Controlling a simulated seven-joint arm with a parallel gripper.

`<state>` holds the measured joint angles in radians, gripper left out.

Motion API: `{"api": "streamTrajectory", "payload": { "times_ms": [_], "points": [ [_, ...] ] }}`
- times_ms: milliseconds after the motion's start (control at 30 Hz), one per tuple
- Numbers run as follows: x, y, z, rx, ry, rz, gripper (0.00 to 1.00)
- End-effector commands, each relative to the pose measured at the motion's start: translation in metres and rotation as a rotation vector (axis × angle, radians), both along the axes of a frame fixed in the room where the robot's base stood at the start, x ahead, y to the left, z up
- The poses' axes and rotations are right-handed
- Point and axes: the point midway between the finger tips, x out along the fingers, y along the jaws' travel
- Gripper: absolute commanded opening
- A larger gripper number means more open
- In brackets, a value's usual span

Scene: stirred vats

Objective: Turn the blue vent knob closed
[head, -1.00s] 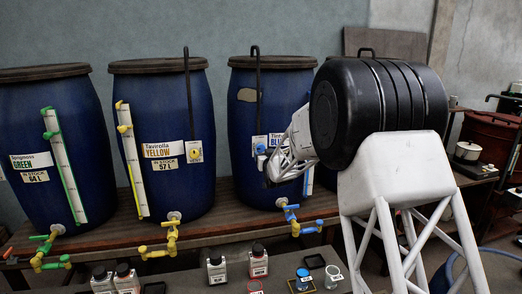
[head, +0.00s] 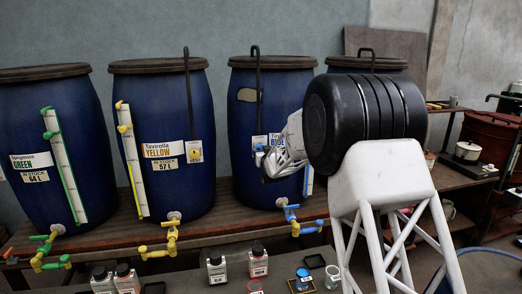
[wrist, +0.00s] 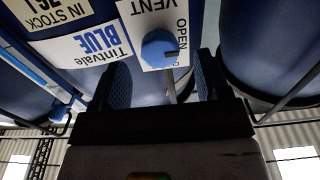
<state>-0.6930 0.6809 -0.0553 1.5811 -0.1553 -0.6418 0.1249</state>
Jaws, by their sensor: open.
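The blue vent knob (wrist: 159,48) sits on a white VENT label (wrist: 150,14) on the blue vat (head: 245,110). In the wrist view its dark pointer mark faces right, near the word OPEN. Another word below it is mostly hidden. In the head view the knob (head: 259,147) shows small beside my gripper (head: 267,172). In the wrist view my gripper (wrist: 163,78) is open and empty, one finger to each side just below the knob. I cannot tell how much depth separates the fingertips from it.
The yellow vat (head: 190,100) and green vat (head: 30,120) stand to the left on the wooden bench (head: 110,238). Blue taps (head: 300,228) jut out below the blue vat. Several small bottles (head: 217,268) stand in front. A neighbouring vat (wrist: 270,50) is close on the wrist view's right.

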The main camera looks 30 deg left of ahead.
Motion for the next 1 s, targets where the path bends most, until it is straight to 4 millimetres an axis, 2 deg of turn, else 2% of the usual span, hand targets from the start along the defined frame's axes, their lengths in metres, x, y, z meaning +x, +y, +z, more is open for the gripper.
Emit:
{"api": "streamTrajectory", "payload": {
  "times_ms": [500,967,1000],
  "points": [
    [0.026,0.027,-0.001,0.000,0.000,0.000,0.69],
    [0.029,0.029,0.000,0.000,0.000,0.000,0.69],
    [0.029,0.029,0.000,0.000,0.000,0.000,0.65]
  ]
}}
